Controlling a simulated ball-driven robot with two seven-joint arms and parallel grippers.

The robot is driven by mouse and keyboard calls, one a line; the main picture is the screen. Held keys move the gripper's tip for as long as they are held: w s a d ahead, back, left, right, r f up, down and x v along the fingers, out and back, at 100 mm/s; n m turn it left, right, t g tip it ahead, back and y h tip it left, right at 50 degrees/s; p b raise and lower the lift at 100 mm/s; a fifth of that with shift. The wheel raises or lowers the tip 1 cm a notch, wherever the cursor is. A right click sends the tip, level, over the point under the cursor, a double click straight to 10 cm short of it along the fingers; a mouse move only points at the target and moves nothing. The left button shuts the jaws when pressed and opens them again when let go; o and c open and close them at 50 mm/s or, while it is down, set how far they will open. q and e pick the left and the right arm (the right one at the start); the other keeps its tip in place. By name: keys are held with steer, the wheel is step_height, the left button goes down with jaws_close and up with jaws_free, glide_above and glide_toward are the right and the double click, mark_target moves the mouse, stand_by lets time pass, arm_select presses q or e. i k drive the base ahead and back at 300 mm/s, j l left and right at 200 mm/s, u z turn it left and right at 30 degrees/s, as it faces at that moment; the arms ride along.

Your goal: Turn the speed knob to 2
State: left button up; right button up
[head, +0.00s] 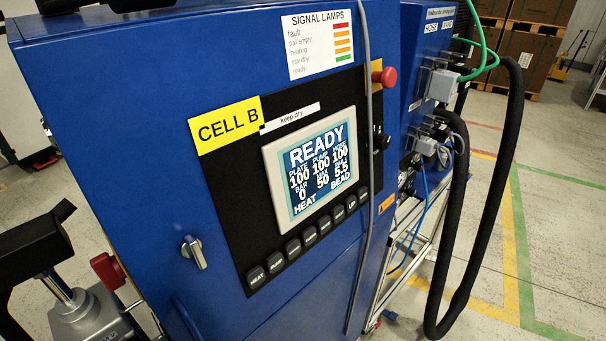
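A blue cabinet (110,130) fills the middle of the head view, with a black control panel (235,200) on its front. A small black knob (382,139) sits at the panel's right edge, below a red mushroom button (385,77). It is seen at a steep angle, so its scale and pointer cannot be read, and I cannot tell if it is the speed knob. The screen (318,165) shows READY, with 100, 100, 100, then 0, 50 and 5.5. Neither of my grippers can be made out.
A row of black buttons (308,237) runs below the screen. A silver latch (193,252) sits at lower left. A grey cable (367,170) hangs in front of the panel's right side. Thick black hoses (500,190) loop at right. Open floor (560,230) lies beyond.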

mark_target(381, 141)
steer(key=l+z, duration=0.25)
steer(key=l, duration=0.2)
steer(key=l+z, duration=0.25)
steer(key=l, duration=0.2)
steer(key=i+l+z, duration=0.25)
steer(key=l, duration=0.2)
steer(key=k, duration=0.1)
